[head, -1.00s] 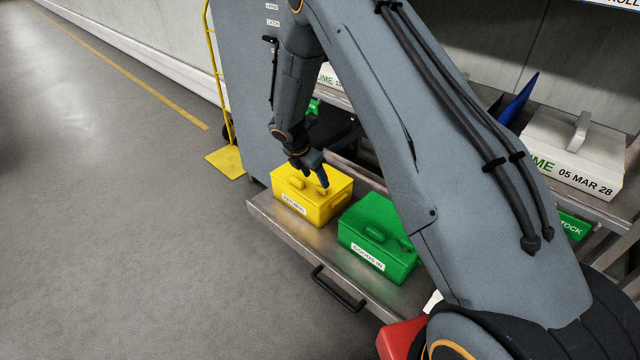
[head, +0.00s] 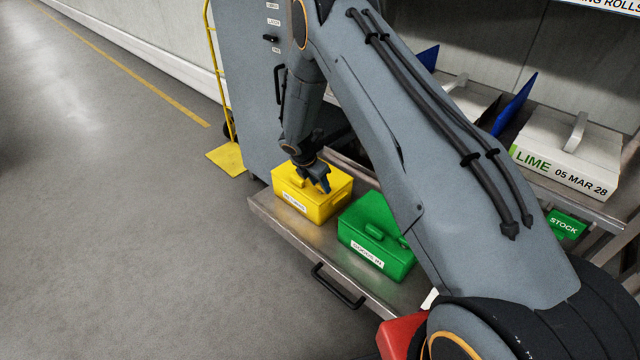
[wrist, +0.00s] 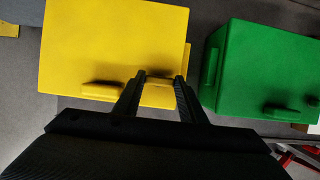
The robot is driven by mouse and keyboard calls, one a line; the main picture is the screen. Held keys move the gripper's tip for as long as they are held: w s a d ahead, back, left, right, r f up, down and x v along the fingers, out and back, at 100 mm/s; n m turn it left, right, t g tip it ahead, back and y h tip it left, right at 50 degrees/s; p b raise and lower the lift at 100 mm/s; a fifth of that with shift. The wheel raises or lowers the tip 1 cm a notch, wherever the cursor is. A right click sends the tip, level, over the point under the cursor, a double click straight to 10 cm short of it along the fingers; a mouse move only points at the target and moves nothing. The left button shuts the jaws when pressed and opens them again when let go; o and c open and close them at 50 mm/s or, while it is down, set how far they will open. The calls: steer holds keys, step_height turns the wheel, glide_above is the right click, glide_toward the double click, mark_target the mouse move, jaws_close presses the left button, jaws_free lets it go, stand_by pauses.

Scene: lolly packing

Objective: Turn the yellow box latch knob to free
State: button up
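The yellow box (head: 335,208) stands on the metal drawer or shelf, its lid facing up. In the wrist view the yellow box (wrist: 110,45) fills the upper left, with a raised yellow bar (wrist: 103,91) on it. My gripper (head: 320,184) is down at the lid. In the wrist view my gripper (wrist: 161,78) has its two dark fingers apart, with a small yellow piece, apparently the latch knob (wrist: 160,95), between them. Whether the fingers press on it or only stand around it is unclear. The head view hides the knob behind the gripper.
A green box (head: 372,240) stands close on the right, also in the wrist view (wrist: 260,60). A red object (head: 398,335) is at the front. White cartons (head: 570,160) and blue dividers sit on the shelf behind. A grey cabinet (head: 255,90) stands behind left.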

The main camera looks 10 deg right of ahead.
steer(key=shift+c, duration=1.4)
steer(key=shift+w+m+b, duration=0.1)
steer(key=shift+m+b, duration=0.2)
steer(key=shift+b, duration=0.15)
steer(key=shift+w+f+m+g+h+b, duration=0.15)
steer(key=shift+m+g+h+b, duration=0.15)
steer(key=shift+m+b, duration=0.75)
steer(key=m+g+b, duration=0.1)
steer(key=m+b, duration=0.2)
steer(key=m+g+b, duration=0.1)
steer(key=m+b, duration=0.2)
steer(key=b, duration=0.1)
steer(key=shift+w+g, duration=0.2)
steer(key=shift+g, duration=0.1)
steer(key=m+b, duration=0.2)
steer(key=m+g+b, duration=0.1)
steer(key=m+b, duration=0.1)
steer(key=shift+w+m+g, duration=0.1)
steer(key=shift+m+g, duration=0.15)
steer(key=shift+g, duration=0.05)
steer(key=m+y+b, duration=0.1)
steer(key=m, duration=0.1)
steer(key=m+g+b, duration=0.1)
steer(key=m, duration=0.1)
steer(key=shift+d+m+y+b, duration=0.15)
steer(key=shift+m+y+b, duration=0.2)
steer(key=shift+m+y, duration=0.05)
steer(key=shift+r, duration=0.2)
